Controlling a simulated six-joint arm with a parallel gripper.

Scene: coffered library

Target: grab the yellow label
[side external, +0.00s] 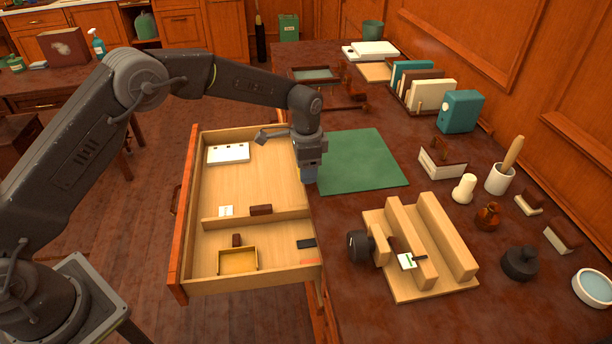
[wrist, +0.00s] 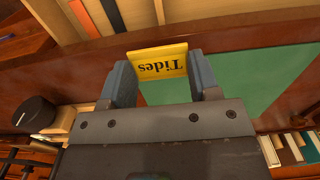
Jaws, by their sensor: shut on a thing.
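The yellow label (wrist: 160,62), printed with the word "Tides", sits between the two fingers of my gripper (wrist: 160,80) in the wrist view. The fingers are shut on it from both sides. In the side view, my gripper (side external: 310,175) points down at the desk's front edge, between the open drawer and the green mat. The label is hidden there. I cannot tell whether it touches the desk.
The open drawer (side external: 253,190) holds a white card, small blocks and a yellow tray (side external: 237,261). The green mat (side external: 360,160) is bare. A wooden press (side external: 425,245) stands at the front right. Bookends with books (side external: 430,95) and several small tools line the back.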

